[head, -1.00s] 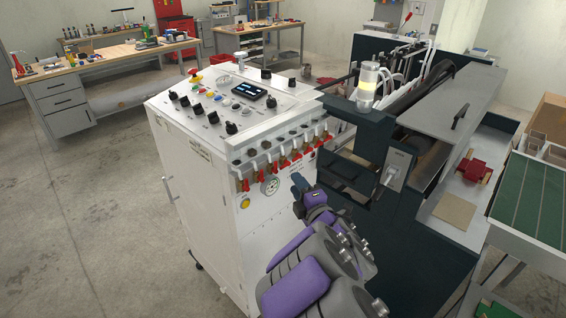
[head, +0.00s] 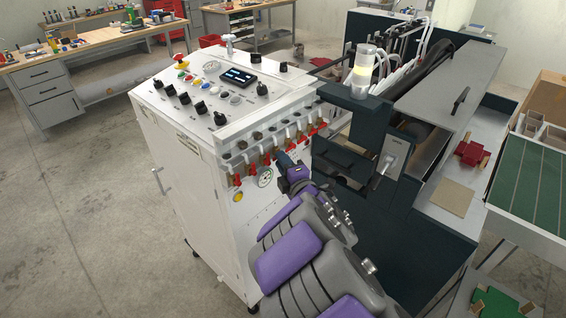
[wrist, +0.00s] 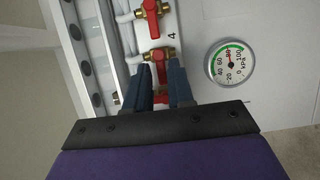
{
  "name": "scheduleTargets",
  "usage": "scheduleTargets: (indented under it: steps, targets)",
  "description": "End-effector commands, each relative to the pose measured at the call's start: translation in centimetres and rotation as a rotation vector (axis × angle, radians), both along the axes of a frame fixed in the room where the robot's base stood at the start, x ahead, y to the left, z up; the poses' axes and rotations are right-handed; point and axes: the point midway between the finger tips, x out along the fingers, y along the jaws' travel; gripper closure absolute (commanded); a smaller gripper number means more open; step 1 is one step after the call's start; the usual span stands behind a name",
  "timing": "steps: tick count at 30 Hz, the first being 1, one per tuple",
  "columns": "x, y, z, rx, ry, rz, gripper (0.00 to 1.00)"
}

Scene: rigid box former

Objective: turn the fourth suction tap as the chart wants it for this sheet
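A row of suction taps with red handles (head: 265,160) runs along the front of the white cabinet, and several handles hang down. In the wrist view a red tap (wrist: 158,55) with brass ends stands just ahead of my fingers, near a printed "4" (wrist: 171,36). Which tap that number belongs to is not clear. My gripper (wrist: 160,82) is open, its dark fingers apart on either side of a red handle, with a gap showing. In the head view my gripper (head: 284,160) is at the row and hides part of it. No readable chart is in view.
A round pressure gauge (wrist: 230,62) sits right of the taps in the wrist view. The cabinet top carries knobs, buttons and a display (head: 238,77). The dark machine frame (head: 345,165) stands close to my arm on the right. Floor at left is clear.

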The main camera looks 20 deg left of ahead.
Motion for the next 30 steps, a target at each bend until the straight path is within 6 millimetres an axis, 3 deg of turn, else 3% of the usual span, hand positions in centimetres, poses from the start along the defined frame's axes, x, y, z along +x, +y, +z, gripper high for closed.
scheduleTargets:
  steps: [7, 23, 30]
  targets:
    - [-0.03, 0.11, -0.08, -0.001, 0.001, 0.002, 1.00]
    - [0.00, -0.40, -0.13, 0.001, 0.020, -0.001, 1.00]
    - [0.04, -0.63, 0.39, 0.038, 0.113, -0.001, 1.00]
